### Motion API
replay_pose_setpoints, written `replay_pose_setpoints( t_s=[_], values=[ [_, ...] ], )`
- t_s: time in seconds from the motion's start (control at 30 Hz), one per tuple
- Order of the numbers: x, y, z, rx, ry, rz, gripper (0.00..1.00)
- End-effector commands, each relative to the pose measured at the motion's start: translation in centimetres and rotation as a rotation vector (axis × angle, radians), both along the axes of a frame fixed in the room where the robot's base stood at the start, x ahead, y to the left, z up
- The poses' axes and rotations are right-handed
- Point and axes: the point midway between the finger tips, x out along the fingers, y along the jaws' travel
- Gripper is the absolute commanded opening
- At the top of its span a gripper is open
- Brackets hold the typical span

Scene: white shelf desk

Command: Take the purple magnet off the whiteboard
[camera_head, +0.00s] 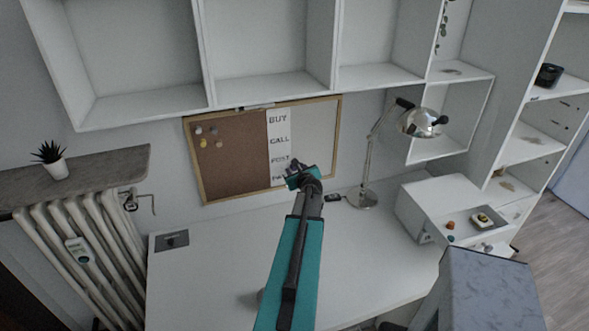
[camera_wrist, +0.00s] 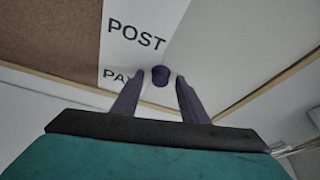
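The purple magnet (camera_wrist: 160,75) is a small dark round piece in the wrist view. My gripper (camera_wrist: 160,80) is open, with one finger on each side of the magnet in the picture and a gap on both sides. I cannot tell whether the fingertips reach around it or stop short of the board. In the head view my gripper (camera_head: 297,172) is at the lower part of the whiteboard (camera_head: 312,128) and hides the magnet.
The brown cork half (camera_head: 235,165) of the board holds several pins. A desk lamp (camera_head: 367,195) stands right of my gripper. A white shelf (camera_head: 265,88) overhangs the board. The desk (camera_head: 215,270) below is mostly clear.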

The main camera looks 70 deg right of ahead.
Motion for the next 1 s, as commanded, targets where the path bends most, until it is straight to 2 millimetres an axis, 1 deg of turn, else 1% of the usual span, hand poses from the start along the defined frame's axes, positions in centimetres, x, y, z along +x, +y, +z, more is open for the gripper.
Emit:
replay_pose_setpoints(
  t_s=[0.2,0.23,0.37,0.4,0.47,0.8,1.0],
  values=[
    [-0.19,-0.11,0.01,0.0,0.0,-0.002,0.4],
    [-0.19,-0.11,0.01,0.0,0.0,-0.002,0.38],
    [-0.22,-0.11,0.01,0.0,0.0,-0.002,0.16],
    [-0.22,-0.11,0.01,0.0,0.0,-0.002,0.1],
    [-0.25,-0.12,0.01,0.0,0.0,-0.003,0.0],
    [-0.33,-0.14,0.07,-0.001,0.0,-0.004,0.0],
    [-0.52,0.1,0.51,-0.002,-0.001,-0.005,0.0]
  ],
)
